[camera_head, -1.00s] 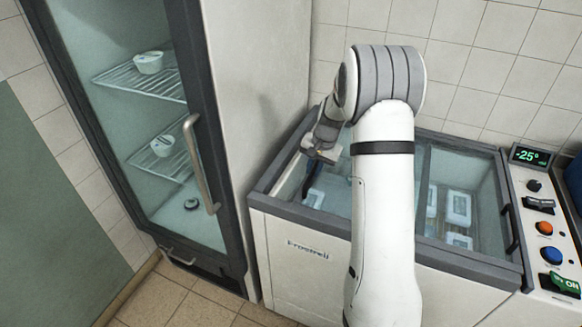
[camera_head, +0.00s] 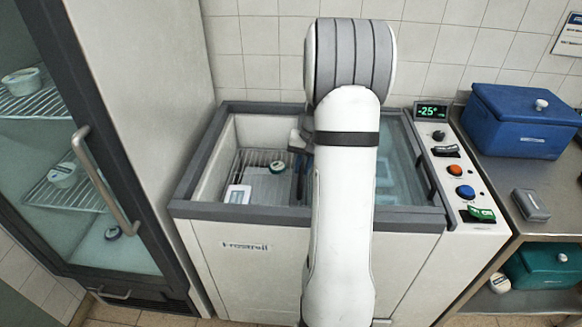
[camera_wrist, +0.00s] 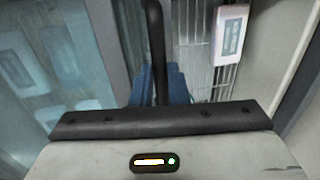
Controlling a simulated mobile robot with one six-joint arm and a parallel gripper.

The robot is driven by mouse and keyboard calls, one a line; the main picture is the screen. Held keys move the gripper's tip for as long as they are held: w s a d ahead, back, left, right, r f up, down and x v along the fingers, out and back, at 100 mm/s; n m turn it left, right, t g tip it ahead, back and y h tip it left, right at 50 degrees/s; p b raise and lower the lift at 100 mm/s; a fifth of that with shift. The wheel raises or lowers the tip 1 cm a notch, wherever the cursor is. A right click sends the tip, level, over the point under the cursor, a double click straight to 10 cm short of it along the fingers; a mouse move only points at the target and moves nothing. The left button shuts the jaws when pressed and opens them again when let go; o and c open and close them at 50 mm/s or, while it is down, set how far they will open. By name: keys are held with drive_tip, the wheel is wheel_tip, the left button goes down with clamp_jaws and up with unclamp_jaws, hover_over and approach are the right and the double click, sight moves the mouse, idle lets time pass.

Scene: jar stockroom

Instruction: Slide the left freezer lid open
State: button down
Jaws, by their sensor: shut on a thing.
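The chest freezer (camera_head: 270,258) stands in the middle of the head view. Its left half is uncovered, showing a wire basket and a white box (camera_head: 238,194). The left lid has slid right; its glass (camera_wrist: 50,60) shows at the left of the wrist view, and most of it is hidden behind my arm in the head view. My gripper (camera_wrist: 158,85) is shut on the dark lid handle (camera_wrist: 154,40), with blue fingertips on both sides of it. In the head view, my gripper is mostly hidden by my arm.
A glass-door fridge with a long handle (camera_head: 105,180) stands at the left, close to the freezer. A control panel (camera_head: 455,175) is at the right. Beyond it, a steel bench holds a blue cooler box (camera_head: 520,118) and a small grey object (camera_head: 531,205).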

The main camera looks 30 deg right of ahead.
drive_tip(key=shift+w+d+r, duration=0.1)
drive_tip(key=c, duration=1.4)
unclamp_jaws()
wheel_tip(320, 180, up, 8)
drive_tip(key=s+d, duration=0.1)
drive_tip(key=shift+f, duration=0.2)
